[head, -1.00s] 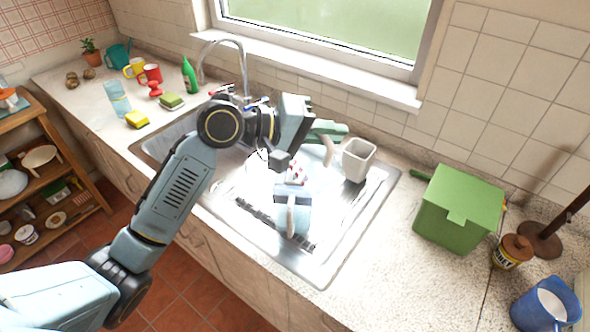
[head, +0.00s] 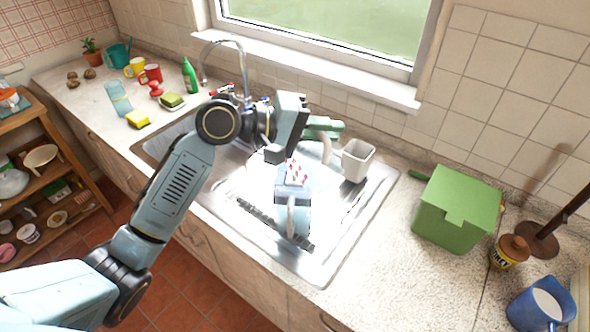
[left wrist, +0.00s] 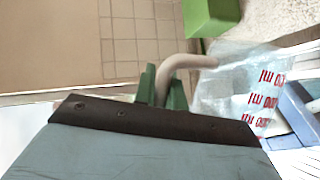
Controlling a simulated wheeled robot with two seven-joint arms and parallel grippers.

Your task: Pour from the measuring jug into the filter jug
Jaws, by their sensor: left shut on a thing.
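My left gripper (head: 326,131), with green fingers, is shut on the pale handle of the clear measuring jug (head: 297,174). The fingers also show around the handle in the left wrist view (left wrist: 161,86). The measuring jug, with red markings (left wrist: 262,100), is held tilted over the sink, just above and beside the filter jug. The filter jug (head: 281,189), blue with a pale handle facing the front, stands in the sink area. Its opening is partly hidden by the measuring jug. I cannot make out any liquid stream. My right gripper is out of view.
A grey-white square container (head: 357,161) stands close right of the gripper. A green box (head: 456,208), a jar (head: 508,253) and a blue jug (head: 541,305) are on the right counter. The tap (head: 243,65) rises behind my arm.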

